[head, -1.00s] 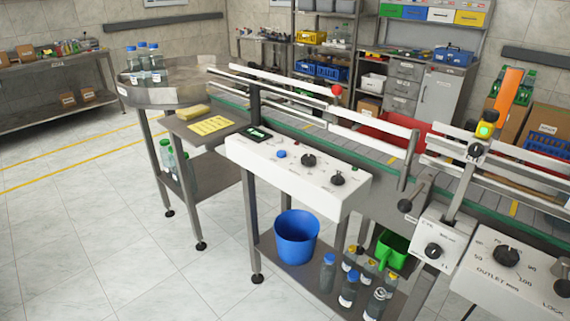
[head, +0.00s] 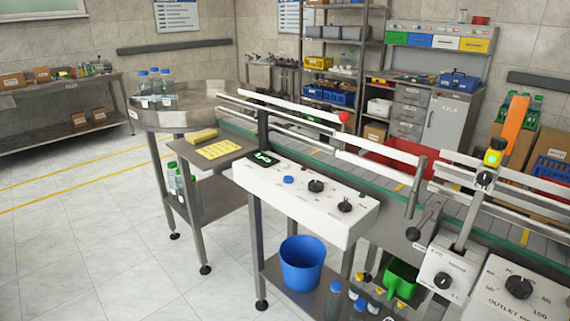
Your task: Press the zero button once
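A white control panel (head: 300,205) is mounted on the near side of the conveyor, in the middle of the head view. On its sloped top are a small dark display with green digits (head: 262,158), a blue button (head: 288,180), and two black knobs (head: 316,186). Neither of my grippers is in view.
A round steel table (head: 190,112) with several bottles stands at the left end of the conveyor. A side shelf (head: 190,150) holds a yellow sponge and a yellow sheet. A blue bucket (head: 302,264) stands below the panel. The floor (head: 120,235) at left is clear.

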